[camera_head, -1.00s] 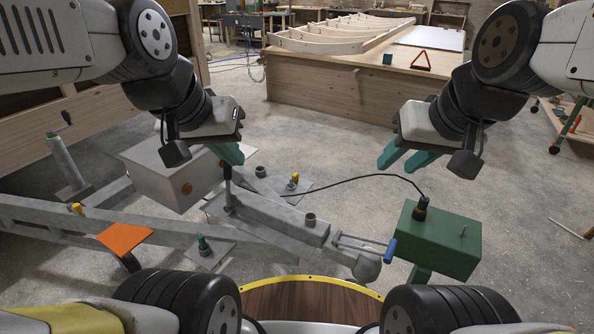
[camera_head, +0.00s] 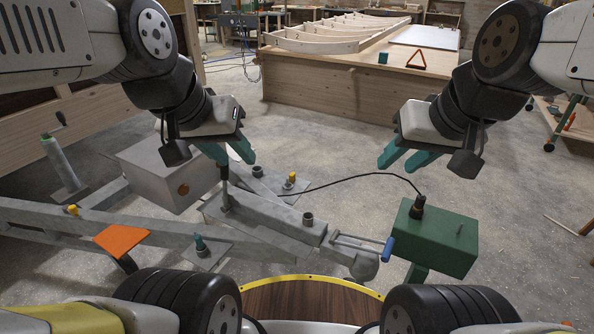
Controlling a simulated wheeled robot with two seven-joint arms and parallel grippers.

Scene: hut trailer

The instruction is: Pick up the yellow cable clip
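Two small yellow pieces show in the head view, and I cannot tell which is the cable clip. One yellow piece (camera_head: 292,178) stands on a flat grey plate behind the trailer's coupling beam. Another yellow piece (camera_head: 73,210) sits on the grey frame rail at the left. My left gripper (camera_head: 239,163) has teal fingers spread apart, with nothing seen between them; it is above the trailer frame, to the upper left of the first piece. My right gripper (camera_head: 394,169) is open and empty, above the floor behind the green box.
The grey trailer frame (camera_head: 150,226) carries a grey box (camera_head: 160,175), an orange plate (camera_head: 122,239) and an upright rod (camera_head: 226,188). A black cable (camera_head: 345,179) runs to a plug on the green box (camera_head: 440,240). A wooden bench (camera_head: 330,92) stands behind; floor between is clear.

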